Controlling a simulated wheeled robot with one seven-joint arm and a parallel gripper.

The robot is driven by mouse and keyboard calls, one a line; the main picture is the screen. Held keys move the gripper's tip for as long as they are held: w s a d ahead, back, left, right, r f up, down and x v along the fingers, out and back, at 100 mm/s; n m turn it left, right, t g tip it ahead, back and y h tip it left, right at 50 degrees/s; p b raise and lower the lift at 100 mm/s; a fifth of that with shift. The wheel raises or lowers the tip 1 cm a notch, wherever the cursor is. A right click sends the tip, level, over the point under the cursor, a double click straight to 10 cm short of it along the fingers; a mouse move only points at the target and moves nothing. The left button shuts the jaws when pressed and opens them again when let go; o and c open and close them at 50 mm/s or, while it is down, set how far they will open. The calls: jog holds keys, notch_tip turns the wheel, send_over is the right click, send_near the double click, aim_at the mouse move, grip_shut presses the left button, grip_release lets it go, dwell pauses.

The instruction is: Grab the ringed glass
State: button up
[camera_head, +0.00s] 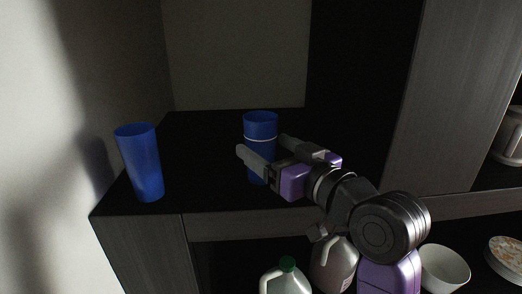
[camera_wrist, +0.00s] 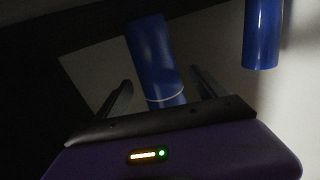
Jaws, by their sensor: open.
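The ringed glass (camera_head: 261,128) is a blue tumbler with a thin pale ring around it. It stands upright on the dark counter (camera_head: 200,152). In the wrist view the ringed glass (camera_wrist: 151,50) appears between and beyond the two fingers. Part of the glass is hidden behind my gripper. My gripper also shows in the wrist view (camera_wrist: 162,88). I cannot tell whether the fingers touch the glass.
A plain blue glass (camera_head: 141,163) stands at the counter's left front and also shows in the wrist view (camera_wrist: 263,35). A dark cabinet panel (camera_head: 440,95) rises on the right. Below are a green-capped jug (camera_head: 286,279), another jug (camera_head: 334,262) and a bowl (camera_head: 445,268).

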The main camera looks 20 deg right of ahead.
jog(key=shift+x, duration=1.35)
jog(key=c, duration=1.6)
jog(key=shift+c, duration=0.6)
jog(key=shift+r, duration=0.15)
